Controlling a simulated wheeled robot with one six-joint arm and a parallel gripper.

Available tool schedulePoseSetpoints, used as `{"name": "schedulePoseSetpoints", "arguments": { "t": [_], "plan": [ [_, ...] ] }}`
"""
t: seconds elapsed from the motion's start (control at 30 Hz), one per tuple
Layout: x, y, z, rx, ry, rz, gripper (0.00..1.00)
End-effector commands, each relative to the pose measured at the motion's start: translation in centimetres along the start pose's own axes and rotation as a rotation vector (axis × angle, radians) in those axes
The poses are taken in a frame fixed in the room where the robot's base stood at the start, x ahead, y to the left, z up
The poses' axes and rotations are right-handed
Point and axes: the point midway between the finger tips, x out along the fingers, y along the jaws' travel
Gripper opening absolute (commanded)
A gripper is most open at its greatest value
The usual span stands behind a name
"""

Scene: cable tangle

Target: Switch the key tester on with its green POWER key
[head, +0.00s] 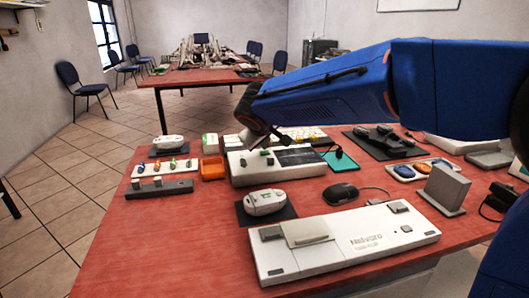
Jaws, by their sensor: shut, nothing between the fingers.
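A low white device (255,180) with a dark panel (300,157) on its top sits in the middle of the red table; it looks like the key tester, but I cannot read a label on it. My gripper (265,146) comes in from the right and points down over the left part of its top, fingers shut and empty. I cannot tell whether the fingertips touch a key. The green POWER key is too small or too hidden by the gripper to make out.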

Motion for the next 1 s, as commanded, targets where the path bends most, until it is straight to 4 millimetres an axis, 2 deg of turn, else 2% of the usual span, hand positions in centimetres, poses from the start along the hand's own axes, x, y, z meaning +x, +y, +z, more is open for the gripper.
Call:
{"name": "schedulePoseSetpoints", "arguments": {
  "t": [1.0],
  "plan": [
    [0.59,-0.43,0.44,0.001,-0.001,0.000,0.00]
  ]
}}
